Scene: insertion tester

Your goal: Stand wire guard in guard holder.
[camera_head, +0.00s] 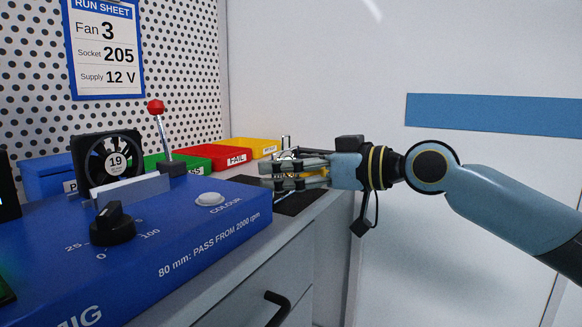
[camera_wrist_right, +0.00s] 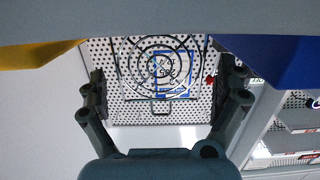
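The wire guard (camera_wrist_right: 158,66), dark concentric rings, shows between and beyond my right fingers in the right wrist view, against a perforated panel. A small dark bracket shape (camera_wrist_right: 158,107) shows below the rings; I cannot tell whether it is the guard holder. My right gripper (camera_head: 284,172) reaches in from the right over a dark mat (camera_head: 296,206) at the bench's right end. In the wrist view its fingers (camera_wrist_right: 163,88) are spread wide, with gaps beside the rings. In the head view the fingers hide most of what lies between them. My left gripper is in neither view.
A blue test rig (camera_head: 190,240) with a black knob (camera_head: 112,224) and white button (camera_head: 210,199) fills the left. Green, red (camera_head: 226,158) and yellow (camera_head: 257,148) bins line the back. Space right of the bench is open.

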